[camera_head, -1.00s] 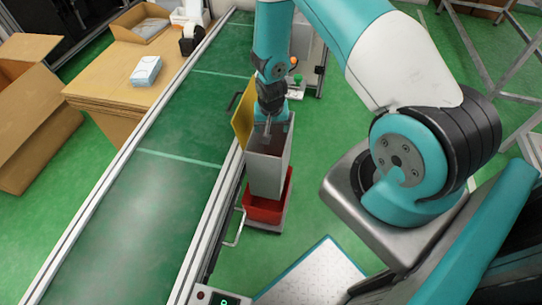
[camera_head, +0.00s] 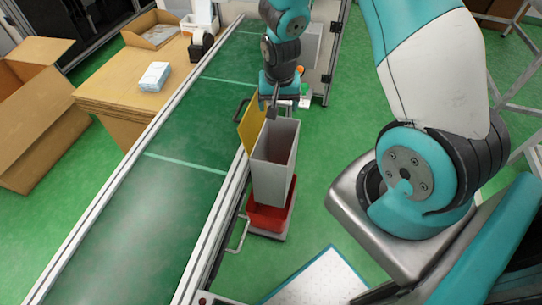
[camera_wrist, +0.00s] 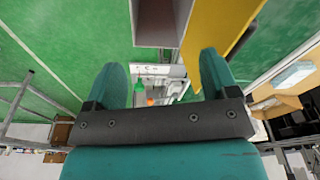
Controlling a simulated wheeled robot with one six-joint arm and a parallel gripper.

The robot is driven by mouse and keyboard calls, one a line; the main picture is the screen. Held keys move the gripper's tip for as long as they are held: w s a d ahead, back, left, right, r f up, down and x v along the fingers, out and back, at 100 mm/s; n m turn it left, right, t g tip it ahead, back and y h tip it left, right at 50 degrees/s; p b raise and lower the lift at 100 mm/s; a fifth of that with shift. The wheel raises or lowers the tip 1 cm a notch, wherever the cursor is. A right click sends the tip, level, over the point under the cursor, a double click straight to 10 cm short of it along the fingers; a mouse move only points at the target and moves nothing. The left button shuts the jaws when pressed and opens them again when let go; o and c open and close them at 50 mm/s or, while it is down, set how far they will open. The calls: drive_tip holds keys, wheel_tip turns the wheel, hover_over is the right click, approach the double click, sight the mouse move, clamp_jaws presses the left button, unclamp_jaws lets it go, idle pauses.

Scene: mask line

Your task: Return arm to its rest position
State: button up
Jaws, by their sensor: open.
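My gripper (camera_head: 273,108) hangs above the back edge of a tall open grey bin, clear of its opening. In the wrist view my gripper (camera_wrist: 166,80) shows its two teal fingers spread wide with nothing between them. The grey bin (camera_head: 272,180) stands upright in a red base beside the conveyor; part of it also shows at the top of the wrist view (camera_wrist: 160,22). My teal and white arm (camera_head: 430,75) arches over the right side of the head view. The inside of the bin looks empty as far as I can see.
The green conveyor (camera_head: 130,220) runs along the left of the bin. A yellow panel (camera_head: 251,122) stands between them. A cardboard table (camera_head: 130,95) carries a blue-white box (camera_head: 154,76). A large open carton (camera_head: 30,110) is at far left. Green floor is clear right of the bin.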

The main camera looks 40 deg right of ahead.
drive_tip(key=s+a+r+n+y+p, duration=0.1)
drive_tip(key=s+a+r+n+y, duration=0.15)
drive_tip(key=a+r, duration=0.5)
drive_tip(key=s+a+r+n+y+p, duration=0.1)
drive_tip(key=s+a+r+n, duration=0.25)
drive_tip(key=a+r, duration=0.4)
drive_tip(key=s+a+r+n+y, duration=0.1)
drive_tip(key=s+a+r+n, duration=0.2)
drive_tip(key=s+r, duration=0.3)
drive_tip(key=s+a+r+n+g+p, duration=0.1)
drive_tip(key=s+a+r+n, duration=0.2)
drive_tip(key=s+r+n, duration=0.2)
drive_tip(key=s+r, duration=0.1)
drive_tip(key=s, duration=0.2)
drive_tip(key=shift+r+y+p, duration=0.3)
drive_tip(key=shift+r+y, duration=0.05)
